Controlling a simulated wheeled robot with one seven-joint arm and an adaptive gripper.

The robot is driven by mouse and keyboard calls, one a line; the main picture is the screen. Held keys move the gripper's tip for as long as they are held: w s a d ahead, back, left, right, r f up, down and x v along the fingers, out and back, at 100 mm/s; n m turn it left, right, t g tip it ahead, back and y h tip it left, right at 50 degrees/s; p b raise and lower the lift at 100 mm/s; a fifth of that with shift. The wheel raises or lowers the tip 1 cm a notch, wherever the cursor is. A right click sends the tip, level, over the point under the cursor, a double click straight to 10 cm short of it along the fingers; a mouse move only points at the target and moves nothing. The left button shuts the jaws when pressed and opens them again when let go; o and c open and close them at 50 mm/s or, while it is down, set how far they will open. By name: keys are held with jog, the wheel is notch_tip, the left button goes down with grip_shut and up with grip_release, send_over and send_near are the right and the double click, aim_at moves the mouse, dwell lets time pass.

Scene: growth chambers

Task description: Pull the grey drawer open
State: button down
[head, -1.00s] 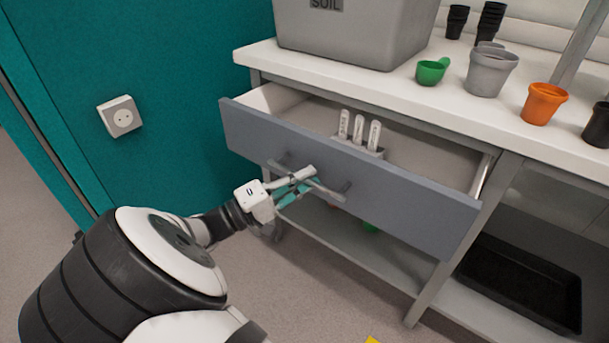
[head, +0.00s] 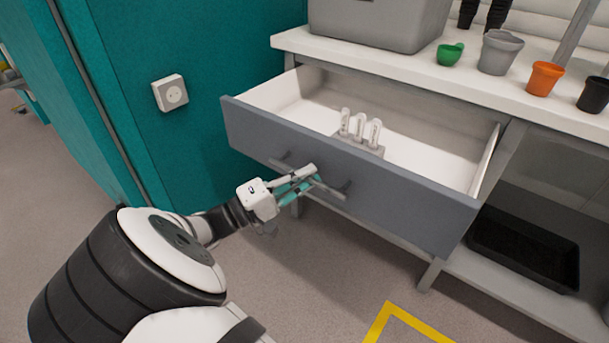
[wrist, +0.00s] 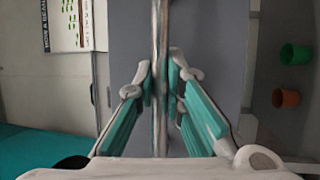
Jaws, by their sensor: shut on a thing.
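The grey drawer (head: 400,198) is open under the white bench top, with its pale interior showing in the head view. The bar handle (head: 325,190) runs across the drawer front. My gripper (head: 308,180) is shut on the handle at about its middle. In the wrist view the handle (wrist: 160,40) runs between the two teal-padded fingers, which press on it from both sides against the grey drawer front (wrist: 205,50).
A black tray (head: 522,248) sits on the lower shelf. A teal wall with a socket (head: 170,93) is at left. Yellow tape (head: 385,318) marks the floor.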

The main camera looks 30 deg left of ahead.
jog(key=shift+s+f, duration=0.1)
jog(key=c, duration=1.7)
grip_release()
jog(key=shift+o, duration=0.2)
